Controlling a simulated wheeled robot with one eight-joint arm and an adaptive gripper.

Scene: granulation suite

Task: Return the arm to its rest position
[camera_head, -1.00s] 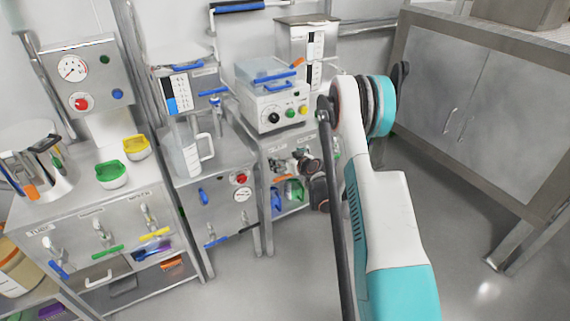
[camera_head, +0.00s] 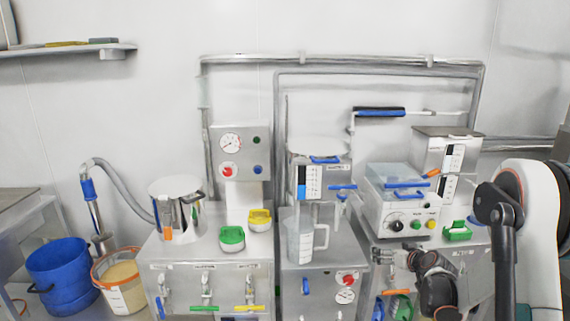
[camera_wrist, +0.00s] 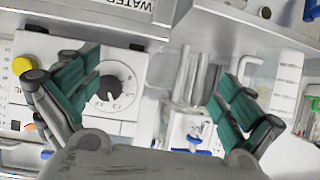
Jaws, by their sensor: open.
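My gripper (camera_wrist: 165,95) is open in the wrist view. Its two dark fingers with green pads are spread wide, with nothing between them. In the head view my gripper (camera_head: 379,256) is small and dark, in front of the right-hand bench, below the white dial box (camera_head: 404,213). My white and black arm fills the right edge of that view. In the wrist view the dial box (camera_wrist: 116,88) lies behind the left finger. I cannot tell the exact gap between my gripper and the bench front.
A clear jug (camera_head: 301,240) stands on the middle bench. Green (camera_head: 232,238) and yellow (camera_head: 260,219) tubs and a steel pot (camera_head: 181,209) stand on the left bench. A blue bucket (camera_head: 64,275) and an orange-rimmed tub (camera_head: 120,281) stand at far left. Coloured valve handles stick out from the bench fronts.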

